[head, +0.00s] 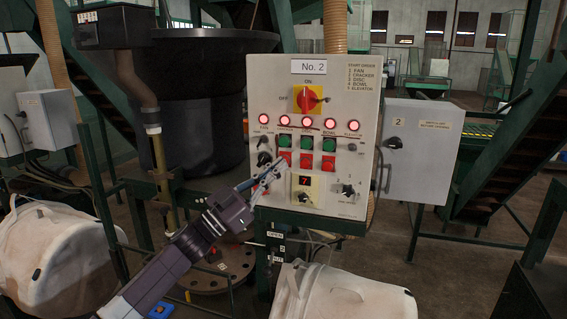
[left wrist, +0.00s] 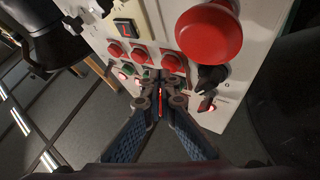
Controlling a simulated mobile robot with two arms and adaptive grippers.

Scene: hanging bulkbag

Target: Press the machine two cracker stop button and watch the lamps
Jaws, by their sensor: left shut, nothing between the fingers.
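The grey No. 2 panel (head: 345,120) stands upright in the head view. It has a row of red lamps (head: 308,121), all glowing, with a green button row and a red button row below. The leftmost red button (head: 285,158), in the cracker column, also shows in the left wrist view (left wrist: 172,62). My left gripper (head: 276,172) is shut and empty, its tips in front of the panel, just below and left of that button. The wrist view shows the tips (left wrist: 161,84) close to it; contact cannot be told. My right gripper is not in view.
A big red mushroom button (left wrist: 208,32) and a black selector (left wrist: 212,76) are close to the fingers. A red-yellow rotary switch (head: 309,100) is above the lamps. White bulk bags (head: 340,295) stand below and at left. A grey box (head: 420,150) adjoins the panel.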

